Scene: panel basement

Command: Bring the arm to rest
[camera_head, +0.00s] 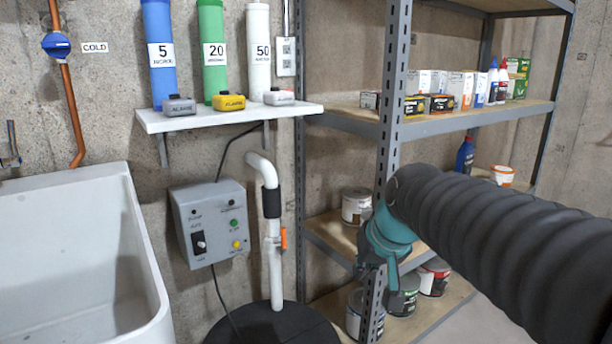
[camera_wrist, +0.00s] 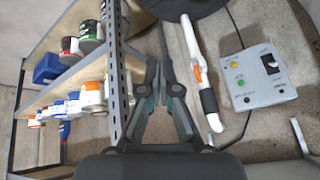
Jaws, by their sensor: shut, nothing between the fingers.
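My gripper (camera_wrist: 160,68) shows in the wrist view with its fingertips together and nothing between them. In the head view my arm comes in from the right, and my gripper (camera_head: 371,284) hangs in front of the shelf's front upright. Its fingertips are hard to make out there. The gripper is apart from the control box and the white pipe, which stand to its left.
A metal shelf (camera_head: 391,75) with cans and boxes stands close behind my arm. A grey control box (camera_head: 213,222), a white pipe (camera_head: 274,275) with an orange valve handle, a wall ledge (camera_head: 228,113) and a white sink (camera_head: 75,255) lie left.

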